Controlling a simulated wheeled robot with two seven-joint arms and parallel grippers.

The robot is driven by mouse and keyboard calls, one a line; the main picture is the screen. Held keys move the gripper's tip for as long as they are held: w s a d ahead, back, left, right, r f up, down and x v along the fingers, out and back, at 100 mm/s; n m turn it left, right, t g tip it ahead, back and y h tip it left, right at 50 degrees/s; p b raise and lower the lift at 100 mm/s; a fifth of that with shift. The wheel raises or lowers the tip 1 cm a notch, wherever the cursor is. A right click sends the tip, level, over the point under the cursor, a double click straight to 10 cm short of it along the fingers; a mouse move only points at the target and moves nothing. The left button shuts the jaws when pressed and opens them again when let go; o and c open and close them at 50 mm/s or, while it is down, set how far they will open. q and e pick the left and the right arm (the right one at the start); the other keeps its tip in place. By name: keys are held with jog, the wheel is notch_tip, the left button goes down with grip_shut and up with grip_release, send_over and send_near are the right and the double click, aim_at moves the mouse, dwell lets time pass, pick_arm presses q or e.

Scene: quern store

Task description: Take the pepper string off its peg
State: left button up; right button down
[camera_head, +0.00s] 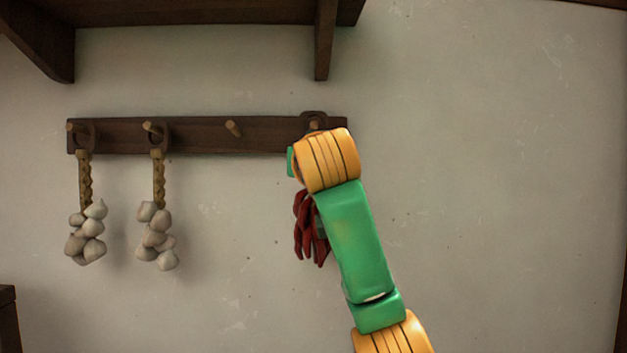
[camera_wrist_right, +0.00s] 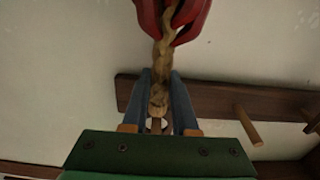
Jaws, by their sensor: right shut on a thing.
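The pepper string is a cluster of dark red peppers (camera_head: 305,228) under a tan braid, at the right end of the peg rail (camera_head: 200,135). Its dark loop (camera_head: 313,115) shows at the rightmost peg (camera_head: 314,126), its top just above the rail's top edge. The peg tip appears inside the loop, but my wrist hides the lower part. In the right wrist view, the blue fingers of my right gripper (camera_wrist_right: 160,88) are shut on the string's braid (camera_wrist_right: 162,60), with the red peppers (camera_wrist_right: 172,18) beyond. My left gripper is not in view.
Two garlic strings (camera_head: 86,232) (camera_head: 156,235) hang from the two left pegs. The third peg (camera_head: 233,128) is bare. A dark shelf with brackets (camera_head: 325,40) is above the rail. The wall to the right is clear.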

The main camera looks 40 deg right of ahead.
jog(key=r+b+v, duration=0.1)
jog(key=b+v, duration=0.6)
jog(key=v, duration=1.1)
jog(key=shift+b, duration=0.4)
jog(key=shift+a, duration=0.1)
jog(key=shift+r+b+v, duration=0.15)
jog(key=shift+b+v, duration=0.2)
jog(key=shift+v, duration=1)
jog(key=shift+r+b+v, duration=0.15)
jog(key=shift+b+v, duration=0.15)
jog(key=shift+v, duration=1.05)
jog(key=v, duration=0.6)
jog(key=shift+a, duration=0.1)
